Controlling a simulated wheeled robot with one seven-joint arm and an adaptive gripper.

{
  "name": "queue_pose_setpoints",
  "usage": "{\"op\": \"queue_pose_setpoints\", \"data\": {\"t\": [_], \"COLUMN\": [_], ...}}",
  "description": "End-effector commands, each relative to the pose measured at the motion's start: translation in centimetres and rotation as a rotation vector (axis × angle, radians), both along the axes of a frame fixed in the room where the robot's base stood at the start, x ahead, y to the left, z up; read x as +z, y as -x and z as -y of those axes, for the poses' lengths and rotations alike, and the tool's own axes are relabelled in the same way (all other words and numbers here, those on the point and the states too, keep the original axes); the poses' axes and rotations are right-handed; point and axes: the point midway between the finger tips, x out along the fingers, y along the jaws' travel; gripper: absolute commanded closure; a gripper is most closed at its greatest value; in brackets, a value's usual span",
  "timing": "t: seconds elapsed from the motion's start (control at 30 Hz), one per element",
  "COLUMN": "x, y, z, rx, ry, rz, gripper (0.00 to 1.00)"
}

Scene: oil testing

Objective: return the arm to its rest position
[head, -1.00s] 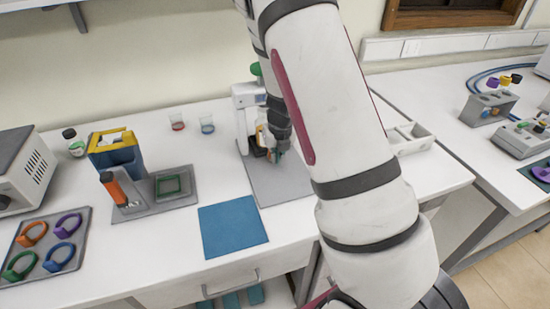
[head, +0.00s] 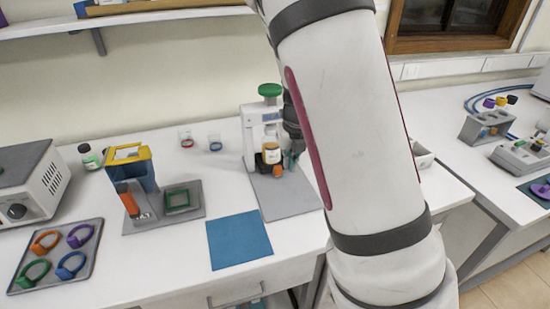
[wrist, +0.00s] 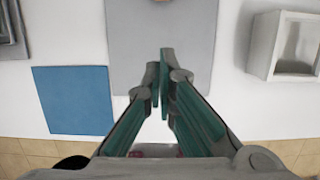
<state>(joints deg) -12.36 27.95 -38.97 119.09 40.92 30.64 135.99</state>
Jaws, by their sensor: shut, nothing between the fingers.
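My gripper (wrist: 160,85) shows in the wrist view with its two green-lined fingers together and nothing between them. It points down over the grey base plate (wrist: 122,45) of the white test stand. In the head view my gripper (head: 290,160) is small and partly hidden behind my arm. It is just right of the amber jar (head: 271,154), which sits in the white test stand (head: 249,140); whether they touch I cannot tell. My arm covers the centre right of the head view.
A blue mat (head: 240,240) lies left of the plate. A tray with coloured rings (head: 55,262), a blue and yellow bin (head: 136,166) and two small beakers (head: 186,138) stand further left. A white open box (wrist: 285,45) is on the right. Bare table surrounds the mat.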

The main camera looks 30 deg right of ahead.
Motion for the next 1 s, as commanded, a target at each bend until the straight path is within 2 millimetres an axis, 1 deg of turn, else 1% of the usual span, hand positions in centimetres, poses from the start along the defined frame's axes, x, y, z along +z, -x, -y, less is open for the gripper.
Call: {"op": "queue_pose_setpoints", "data": {"t": [0.23, 0.27, 0.37, 0.47, 0.6, 0.67, 0.8, 0.87, 1.0], "x": [0.4, 0.6, 2.1, 4.5, 8.6, 10.3, 13.8, 15.2, 17.8], "y": [0.1, 0.2, 0.7, 1.7, 4.0, 5.2, 8.4, 9.9, 13.7], "z": [-0.2, -0.5, -1.9, -4.2, -7.6, -8.9, -11.5, -12.4, -14.1], "rx": [0.019, 0.039, 0.177, 0.425, 0.843, 1.025, 1.445, 1.622, 2.029], "ry": [-0.002, -0.003, -0.007, 0.001, 0.056, 0.096, 0.224, 0.294, 0.493], "rz": [0.001, 0.003, 0.017, 0.044, 0.106, 0.135, 0.197, 0.218, 0.24], "gripper": [1.0, 1.0, 1.0, 1.0, 1.0, 1.0, 1.0, 1.0, 1.0]}}
